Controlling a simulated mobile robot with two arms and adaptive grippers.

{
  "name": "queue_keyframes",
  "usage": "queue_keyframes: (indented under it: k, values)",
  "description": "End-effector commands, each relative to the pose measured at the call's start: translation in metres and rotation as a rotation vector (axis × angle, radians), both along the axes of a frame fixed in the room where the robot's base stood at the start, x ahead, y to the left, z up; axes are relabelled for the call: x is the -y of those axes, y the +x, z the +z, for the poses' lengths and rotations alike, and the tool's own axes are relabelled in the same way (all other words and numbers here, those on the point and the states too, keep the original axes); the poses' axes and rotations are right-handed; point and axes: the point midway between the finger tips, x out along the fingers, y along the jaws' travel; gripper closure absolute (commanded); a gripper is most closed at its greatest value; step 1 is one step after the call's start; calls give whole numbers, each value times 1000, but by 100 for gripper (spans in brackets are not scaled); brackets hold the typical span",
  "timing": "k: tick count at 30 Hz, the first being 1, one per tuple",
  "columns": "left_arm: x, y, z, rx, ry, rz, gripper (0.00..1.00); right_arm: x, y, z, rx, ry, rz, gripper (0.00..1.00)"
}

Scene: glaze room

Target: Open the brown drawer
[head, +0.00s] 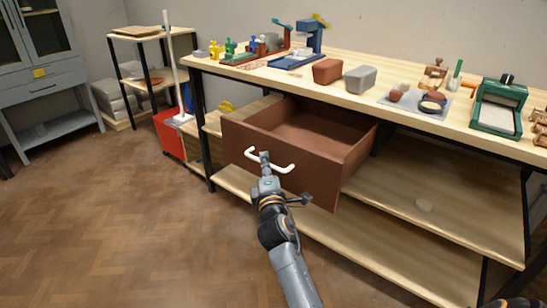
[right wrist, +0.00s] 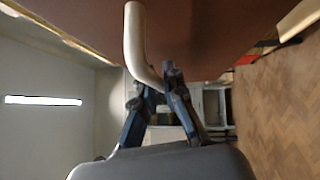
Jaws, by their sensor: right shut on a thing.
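The brown drawer (head: 312,178) is pulled well out from under the wooden workbench (head: 365,102), and its inside looks empty. Its white curved handle (head: 284,168) is on the front panel. My right gripper (head: 264,158) is at the handle, left of its middle, with its fingers shut on the bar. In the right wrist view, the fingers (right wrist: 166,78) close around the lower end of the pale handle (right wrist: 134,35), near the brown drawer front (right wrist: 215,30).
The bench top holds a grey box (head: 360,79), a brown box (head: 327,71), a green-framed device (head: 499,105) and several small tools. Shelves lie below. A red bin (head: 168,135) stands left of the bench. The floor in front and left is clear.

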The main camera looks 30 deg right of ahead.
Motion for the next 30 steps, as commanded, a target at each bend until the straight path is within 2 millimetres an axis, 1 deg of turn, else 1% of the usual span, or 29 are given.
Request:
queue_keyframes:
  k: [5,15,16,17,18,19,27,30]
  values:
    - [0,0,2,-1,1,1,60,-8,-4,-2,-3,2,-2,100]
    - [-1,-1,2,-2,1,1,60,-8,-4,-2,-4,1,-2,100]
    - [-1,-1,2,-2,1,1,60,-8,-4,-2,-3,2,-2,84]
    - [-1,-1,2,-2,1,1,60,-8,-4,-2,-3,2,-2,78]
    - [-1,-1,2,-2,1,1,60,-8,-4,-2,-3,1,-1,70]
    - [-1,-1,2,-2,1,1,60,-8,-4,-1,-3,1,-1,66]
    - [0,-2,2,-1,0,-1,60,-9,-4,-1,-2,1,0,66]
    - [0,-2,1,-2,1,-1,60,-11,-9,-2,-1,2,0,66]
